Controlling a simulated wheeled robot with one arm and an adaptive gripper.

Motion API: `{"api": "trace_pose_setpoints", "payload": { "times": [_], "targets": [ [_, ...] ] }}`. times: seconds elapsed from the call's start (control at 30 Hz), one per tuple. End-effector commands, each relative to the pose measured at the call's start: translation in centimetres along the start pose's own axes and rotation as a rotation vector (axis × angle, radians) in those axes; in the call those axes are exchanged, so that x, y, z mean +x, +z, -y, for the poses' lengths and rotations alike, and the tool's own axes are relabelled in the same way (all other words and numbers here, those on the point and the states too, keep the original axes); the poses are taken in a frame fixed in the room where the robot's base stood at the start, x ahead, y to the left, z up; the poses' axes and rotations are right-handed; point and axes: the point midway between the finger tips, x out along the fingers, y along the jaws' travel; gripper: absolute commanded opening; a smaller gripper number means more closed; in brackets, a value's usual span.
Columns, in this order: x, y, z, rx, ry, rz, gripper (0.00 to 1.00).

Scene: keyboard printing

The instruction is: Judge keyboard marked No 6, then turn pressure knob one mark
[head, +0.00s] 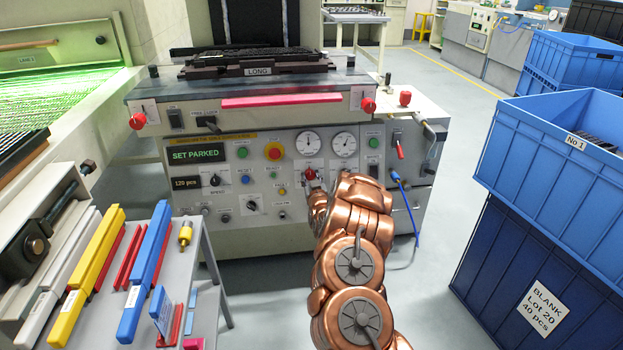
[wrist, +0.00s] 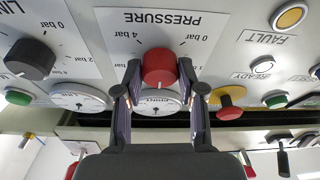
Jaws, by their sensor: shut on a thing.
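In the head view my gripper (head: 315,184) reaches the panel below the two dials, partly hidden by my copper arm. The knob's exact mark is unclear. A dark keyboard-like piece (head: 262,53) lies on the machine's top behind a LONG label. No label reading No 6 is legible.
Near the knob are a yellow-red button (wrist: 230,100), a black knob (wrist: 30,60) and a gauge (wrist: 80,97). A side table (head: 208,275) with coloured bars is at left. Grey floor lies between.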

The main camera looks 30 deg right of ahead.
Motion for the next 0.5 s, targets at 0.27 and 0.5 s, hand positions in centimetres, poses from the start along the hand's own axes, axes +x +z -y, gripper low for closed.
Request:
{"api": "trace_pose_setpoints", "payload": {
  "times": [0.27, 0.5],
  "targets": [
    [0.04, -0.06, -0.15, -0.004, 0.0, 0.0, 0.04],
    [0.0, -0.41, -0.3, -0.072, -0.021, 0.002, 0.04]
  ]
}}
